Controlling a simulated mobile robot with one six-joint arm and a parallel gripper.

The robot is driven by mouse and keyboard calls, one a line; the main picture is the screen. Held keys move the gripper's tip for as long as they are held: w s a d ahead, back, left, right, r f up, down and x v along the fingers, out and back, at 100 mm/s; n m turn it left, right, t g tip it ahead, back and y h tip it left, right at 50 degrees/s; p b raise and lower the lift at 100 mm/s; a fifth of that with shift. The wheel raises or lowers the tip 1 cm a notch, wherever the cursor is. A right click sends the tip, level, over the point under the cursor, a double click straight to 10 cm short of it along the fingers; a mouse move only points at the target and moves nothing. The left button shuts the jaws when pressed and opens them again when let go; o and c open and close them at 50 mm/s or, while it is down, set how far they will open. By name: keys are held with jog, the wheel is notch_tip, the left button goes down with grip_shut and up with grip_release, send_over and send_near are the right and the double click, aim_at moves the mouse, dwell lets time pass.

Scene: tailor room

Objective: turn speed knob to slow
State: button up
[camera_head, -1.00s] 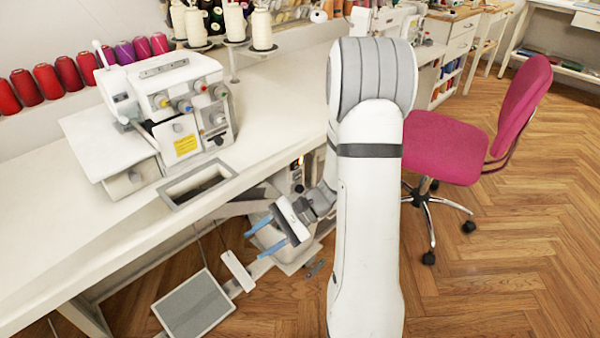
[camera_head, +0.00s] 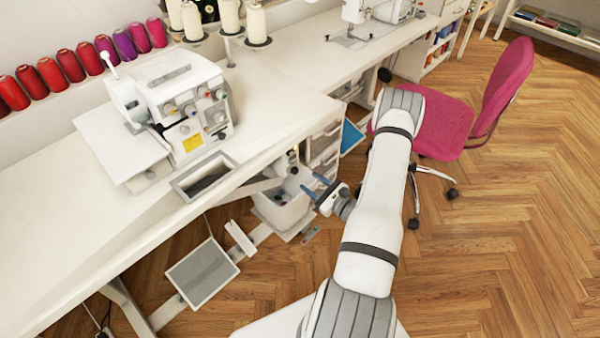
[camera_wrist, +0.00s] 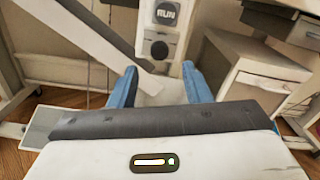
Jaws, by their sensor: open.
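A pale control unit (camera_wrist: 165,30) under the table edge faces my gripper in the wrist view. It bears a dark round dial with blurred white lettering (camera_wrist: 166,13) and, below it, a smaller dark round part (camera_wrist: 159,49). I cannot tell for sure which is the speed knob, nor its setting. In the head view the unit (camera_head: 293,165) is small and its controls are unclear. My gripper (camera_head: 315,186) has two blue fingers, apart and empty, in front of the unit. In the wrist view its fingertips (camera_wrist: 159,70) stand on either side below the smaller part, apparently not touching it.
The white table (camera_head: 60,215) overhangs the unit, with a serger (camera_head: 180,105) on top. A slanted pale bar (camera_wrist: 85,30) crosses at left in the wrist view. A drawer cabinet (camera_wrist: 250,75) stands at right. A foot pedal (camera_head: 202,272) and pink chair (camera_head: 440,125) are nearby.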

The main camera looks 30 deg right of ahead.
aim_at(296, 172)
jog(key=x, duration=0.5)
jog(key=shift+w+a, duration=0.2)
jog(key=shift+w, duration=0.15)
jog(key=shift+c, duration=0.4)
grip_shut()
